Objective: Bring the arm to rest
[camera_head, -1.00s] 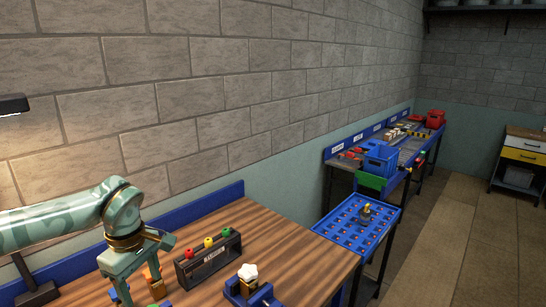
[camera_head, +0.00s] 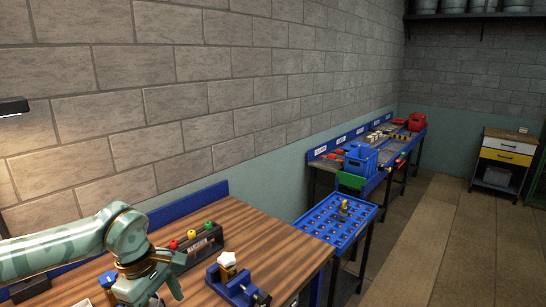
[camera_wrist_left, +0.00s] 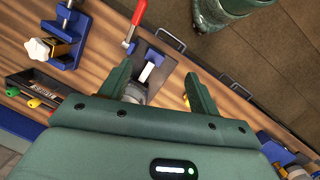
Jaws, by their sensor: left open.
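My left arm (camera_head: 60,255), marbled green, comes in from the left in the head view, over the wooden workbench (camera_head: 262,237). My left gripper (camera_head: 160,290) is low in that view, partly cut off by the bottom edge. In the left wrist view, my left gripper (camera_wrist_left: 160,88) has its two fingers spread apart. A grey clamp with a red handle (camera_wrist_left: 137,18) shows beyond and between the fingers; I see nothing gripped. My right gripper is in neither view.
A blue fixture with a white star knob (camera_head: 229,259) and a dark rack with coloured knobs (camera_head: 207,240) stand on the bench right of my gripper. A blue perforated tray table (camera_head: 335,220) stands beyond. Floor (camera_head: 425,235) at the right is clear.

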